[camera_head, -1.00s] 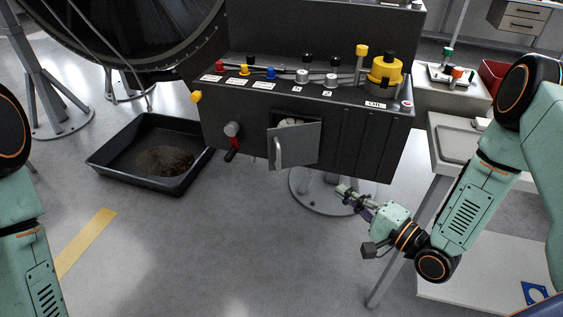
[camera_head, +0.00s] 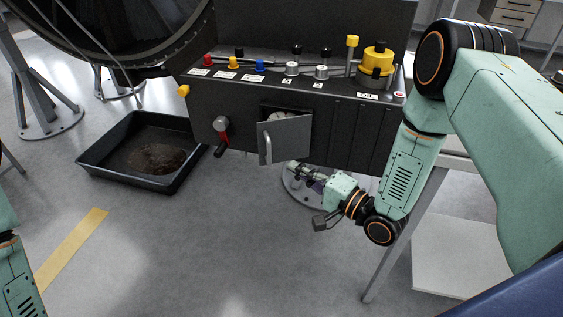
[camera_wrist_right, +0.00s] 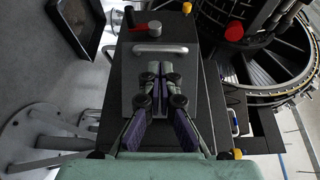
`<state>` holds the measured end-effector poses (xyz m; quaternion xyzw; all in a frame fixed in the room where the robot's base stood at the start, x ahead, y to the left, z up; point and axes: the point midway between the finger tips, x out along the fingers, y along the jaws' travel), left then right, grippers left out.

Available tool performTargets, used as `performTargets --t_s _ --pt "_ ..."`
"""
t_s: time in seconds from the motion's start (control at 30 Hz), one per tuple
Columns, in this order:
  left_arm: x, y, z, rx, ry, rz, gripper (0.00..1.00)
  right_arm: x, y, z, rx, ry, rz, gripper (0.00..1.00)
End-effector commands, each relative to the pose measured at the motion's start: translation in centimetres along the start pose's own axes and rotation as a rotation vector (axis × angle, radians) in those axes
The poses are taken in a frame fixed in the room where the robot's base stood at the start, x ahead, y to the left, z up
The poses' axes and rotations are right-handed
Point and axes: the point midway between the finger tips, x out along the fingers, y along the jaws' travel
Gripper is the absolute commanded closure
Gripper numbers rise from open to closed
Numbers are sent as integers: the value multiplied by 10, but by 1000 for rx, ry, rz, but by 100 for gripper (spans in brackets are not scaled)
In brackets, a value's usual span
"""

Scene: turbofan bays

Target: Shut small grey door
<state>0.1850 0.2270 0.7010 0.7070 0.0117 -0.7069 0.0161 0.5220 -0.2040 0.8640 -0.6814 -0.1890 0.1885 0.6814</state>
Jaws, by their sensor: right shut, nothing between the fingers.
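The small grey door (camera_head: 290,137) stands open, swung out from the front of the black cabinet. Its bar handle (camera_head: 266,148) is near the door's left edge. Part of the opening, with something pale inside, shows above the door. In the right wrist view the door (camera_wrist_right: 129,78) is behind the fingers, its handle (camera_wrist_right: 160,48) beyond the fingertips. My right gripper (camera_head: 292,167) is shut and empty, just below the door's lower edge in the head view. It also shows in the right wrist view (camera_wrist_right: 160,68). I cannot tell whether it touches the door. My left gripper is out of view.
The black cabinet (camera_head: 345,135) carries coloured knobs and a yellow cap (camera_head: 376,58) on top. A red-handled valve (camera_head: 221,128) is left of the door. A black tray (camera_head: 115,160) lies on the floor. A pale table leg (camera_head: 400,250) stands at right. Floor in front is clear.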

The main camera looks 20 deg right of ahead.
Motion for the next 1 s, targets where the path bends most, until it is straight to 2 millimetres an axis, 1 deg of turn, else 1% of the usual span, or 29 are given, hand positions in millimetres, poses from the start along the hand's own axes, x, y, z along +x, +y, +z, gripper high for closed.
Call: performTargets --t_s 0.03,0.13,0.2,0.33,0.5,1.0 --pt "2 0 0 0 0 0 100 10 0 1 -3 -6 -1 100" --pt "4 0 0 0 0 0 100 26 0 1 -3 -5 -1 100" --pt "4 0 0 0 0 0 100 35 0 1 -1 -5 -2 100" --pt "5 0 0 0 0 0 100 47 0 0 0 -3 0 100" --pt "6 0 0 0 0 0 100 52 0 0 1 -1 0 100" --pt "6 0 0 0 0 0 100 53 0 -2 1 4 0 100"
